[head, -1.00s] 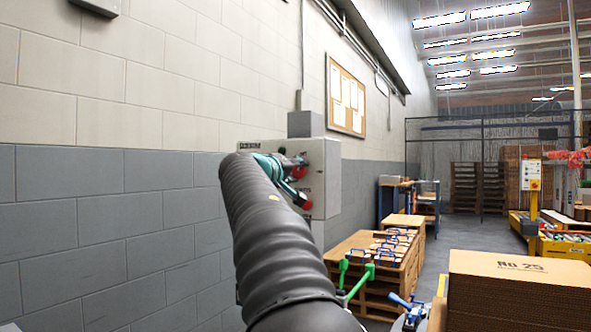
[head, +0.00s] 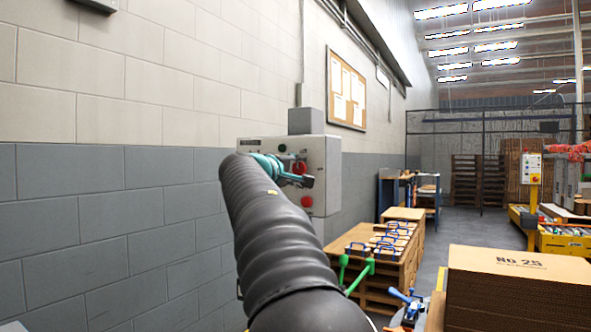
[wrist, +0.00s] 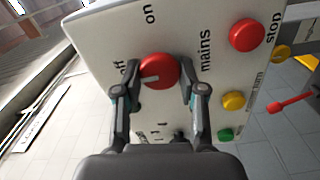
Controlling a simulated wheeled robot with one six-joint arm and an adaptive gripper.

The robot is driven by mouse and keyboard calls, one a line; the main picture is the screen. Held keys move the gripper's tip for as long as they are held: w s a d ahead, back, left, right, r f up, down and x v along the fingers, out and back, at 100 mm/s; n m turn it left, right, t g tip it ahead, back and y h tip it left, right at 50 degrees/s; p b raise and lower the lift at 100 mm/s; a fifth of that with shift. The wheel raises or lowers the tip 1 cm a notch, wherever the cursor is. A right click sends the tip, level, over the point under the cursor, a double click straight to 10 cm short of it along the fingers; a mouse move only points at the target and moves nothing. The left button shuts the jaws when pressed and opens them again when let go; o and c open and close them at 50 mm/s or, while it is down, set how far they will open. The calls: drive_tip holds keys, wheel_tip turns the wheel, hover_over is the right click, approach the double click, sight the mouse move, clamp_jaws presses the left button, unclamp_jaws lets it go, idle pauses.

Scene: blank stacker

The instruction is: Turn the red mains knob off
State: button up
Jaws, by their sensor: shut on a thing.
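The red mains knob (wrist: 160,66) is on a pale control box (head: 325,165) on the wall. My gripper (wrist: 160,74) is shut on the knob, one finger on each side of it. In the wrist view the knob's pale mark points left, towards the "off" label (wrist: 119,68), which the left finger partly covers. The "on" label (wrist: 150,15) is above the knob and the "mains" label (wrist: 205,50) is to its right. In the head view the gripper (head: 305,178) is at the box front, and the knob (head: 300,167) is partly hidden behind it.
A red stop button (wrist: 247,34), a yellow button (wrist: 233,100) and a green button (wrist: 226,134) are on the same panel, close to the right finger. A red lever (wrist: 292,102) shows at the right.

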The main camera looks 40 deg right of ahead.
drive_tip(key=o, duration=1.1)
drive_tip(key=shift+o, duration=0.2)
drive_tip(key=v, duration=1.2)
drive_tip(key=shift+f, duration=0.1)
